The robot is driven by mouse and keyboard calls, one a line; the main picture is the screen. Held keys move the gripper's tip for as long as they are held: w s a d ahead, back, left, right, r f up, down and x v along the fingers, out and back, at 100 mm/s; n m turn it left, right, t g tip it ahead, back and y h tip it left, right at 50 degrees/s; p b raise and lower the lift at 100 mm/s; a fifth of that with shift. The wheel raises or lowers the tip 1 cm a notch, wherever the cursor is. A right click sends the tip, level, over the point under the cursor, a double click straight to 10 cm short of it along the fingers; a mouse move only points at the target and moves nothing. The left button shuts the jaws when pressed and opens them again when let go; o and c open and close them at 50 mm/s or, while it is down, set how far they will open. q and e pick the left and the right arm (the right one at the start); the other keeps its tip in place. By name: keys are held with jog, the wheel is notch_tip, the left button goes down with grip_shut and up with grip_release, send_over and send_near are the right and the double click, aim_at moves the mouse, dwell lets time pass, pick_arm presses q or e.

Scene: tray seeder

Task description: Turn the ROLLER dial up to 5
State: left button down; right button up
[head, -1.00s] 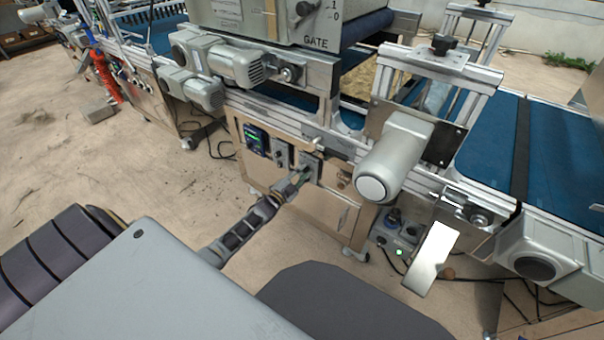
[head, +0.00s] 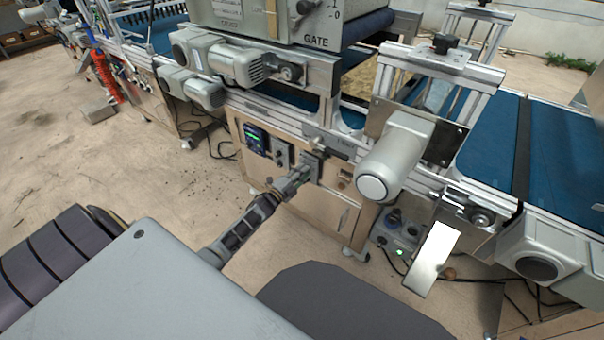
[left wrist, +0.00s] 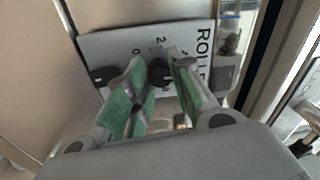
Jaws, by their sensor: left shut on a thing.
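The ROLLER dial plate (left wrist: 112,48) is white with black print and is tilted in the left wrist view; 0, 2 and part of the word ROLLER show. Its dark round knob (left wrist: 160,73) sits between the green pads of my left gripper (left wrist: 158,76). The gripper is shut on the knob. The pointer's exact setting cannot be read. In the head view my left gripper (head: 302,176) reaches the small dial panel (head: 313,160) on the machine's front and hides the knob. My right gripper is not in view.
A control box with a lit display (head: 256,139) and a small switch panel (head: 280,152) sit left of the dial. A large grey motor (head: 388,170) juts out to the right. A metal rail runs above. The floor at left is mostly clear.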

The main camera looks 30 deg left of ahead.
pick_arm(q)
jog(key=shift+f, duration=0.1)
jog(key=c, duration=1.2)
grip_release()
jog(key=shift+s, duration=0.1)
jog(key=s+a, duration=0.1)
jog(key=s, duration=1)
jog(key=shift+s+a+f, duration=0.3)
jog(key=shift+d, duration=0.1)
